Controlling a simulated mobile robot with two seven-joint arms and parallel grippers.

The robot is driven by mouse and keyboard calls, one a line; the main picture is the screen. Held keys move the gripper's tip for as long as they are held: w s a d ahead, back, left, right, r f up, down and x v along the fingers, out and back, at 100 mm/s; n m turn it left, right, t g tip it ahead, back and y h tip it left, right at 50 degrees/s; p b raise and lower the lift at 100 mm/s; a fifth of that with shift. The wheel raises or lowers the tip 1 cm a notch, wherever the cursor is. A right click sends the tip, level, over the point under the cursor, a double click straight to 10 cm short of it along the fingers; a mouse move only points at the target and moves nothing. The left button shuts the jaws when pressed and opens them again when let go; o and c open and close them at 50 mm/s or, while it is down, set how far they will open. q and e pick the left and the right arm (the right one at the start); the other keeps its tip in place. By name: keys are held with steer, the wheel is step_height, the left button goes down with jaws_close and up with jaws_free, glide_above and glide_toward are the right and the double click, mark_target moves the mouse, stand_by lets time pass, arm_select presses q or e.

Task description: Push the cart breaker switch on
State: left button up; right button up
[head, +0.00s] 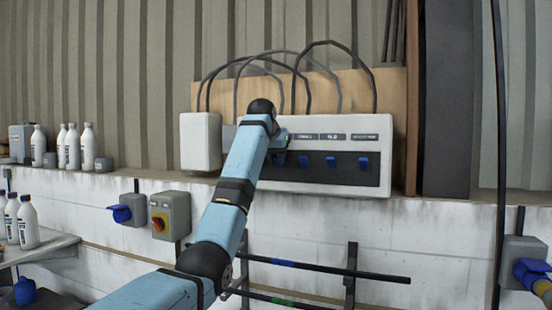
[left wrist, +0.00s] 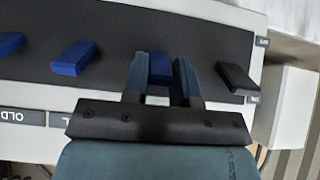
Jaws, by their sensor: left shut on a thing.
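A white breaker panel (head: 381,130) with a black strip (head: 347,162) and a row of blue switches (head: 330,162) sits on the ledge. My left gripper (head: 280,158) is at the strip's left part, largely hidden by its own arm. In the left wrist view my left gripper (left wrist: 161,80) has its two fingers on either side of a blue switch (left wrist: 160,66) and is shut on it. A black switch (left wrist: 236,77) is beside it on the right, another blue switch (left wrist: 74,58) on the left. I cannot read which switch is labelled cart. My right gripper is out of view.
A white box (head: 200,141) adjoins the panel's left side. Black cables (head: 330,43) arch above. White bottles (head: 72,146) stand left. Black rails (head: 330,270) run below the panel.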

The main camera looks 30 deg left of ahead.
arm_select(q)
steer(key=o, duration=0.9)
steer(key=b+v, duration=0.4)
steer(key=v, duration=0.9)
steer(key=shift+s+d+r, duration=0.1)
steer(key=shift+s+r, duration=0.1)
steer(key=shift+r, duration=0.15)
